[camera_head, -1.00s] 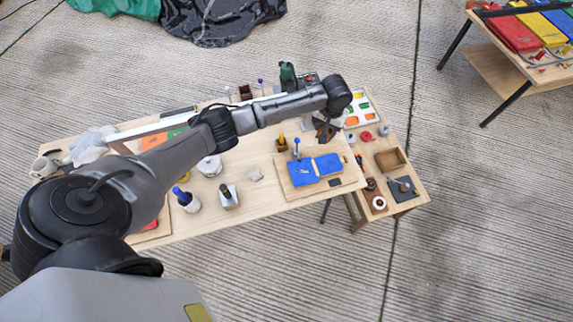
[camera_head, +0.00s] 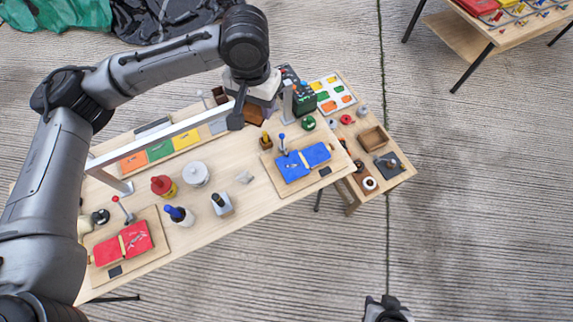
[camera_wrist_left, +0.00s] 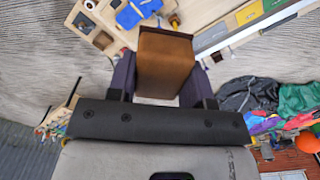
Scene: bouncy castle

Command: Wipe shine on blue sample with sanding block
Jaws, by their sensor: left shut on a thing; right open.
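The blue sample (camera_head: 316,154) lies on a wooden board on the workbench, right of centre in the head view, with a joint across it and a blue-topped tool at its left. Part of it also shows at the top of the left wrist view (camera_wrist_left: 128,17). My left gripper (camera_head: 246,112) is above the bench, up and left of the sample and apart from it. In the wrist view its fingers are shut on a brown sanding block (camera_wrist_left: 165,65). The block partly shows in the head view (camera_head: 255,114). My right gripper (camera_head: 386,308) is open at the bottom edge, away from the bench.
A red sample (camera_head: 135,238) lies on a board at the bench's left end. A red-topped bottle (camera_head: 163,187), a white pot (camera_head: 196,174) and a blue-topped bottle (camera_head: 179,215) stand between. A pale bar crosses the bench. A side table with a wooden tray (camera_head: 374,139) adjoins it.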

